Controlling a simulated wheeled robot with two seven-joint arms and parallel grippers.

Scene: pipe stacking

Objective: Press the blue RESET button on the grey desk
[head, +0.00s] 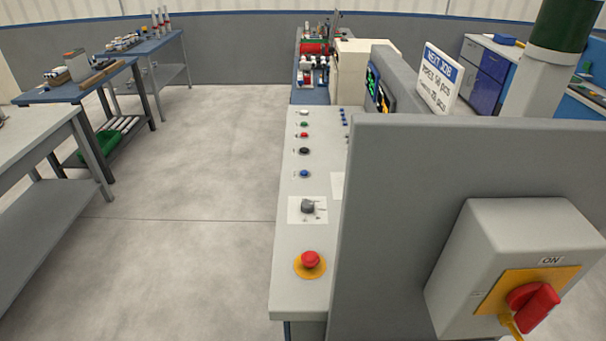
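The grey desk (290,240) runs away from me along the middle of the head view, partly hidden on its right by a grey panel. A column of buttons lies along its left part. A blue button (304,173) sits there, beyond a dark rotary knob (307,206) and nearer than a black button (304,151). Its label is too small to read. Small blue buttons (344,117) also show farther back at the right. Neither of my grippers is in view.
A red mushroom button (310,259) on yellow stands at the desk's near end. A grey panel (400,190) with a switch box (500,250) and red handle blocks the right. Workbenches (70,92) stand at left. The floor (190,170) between them and the desk is clear.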

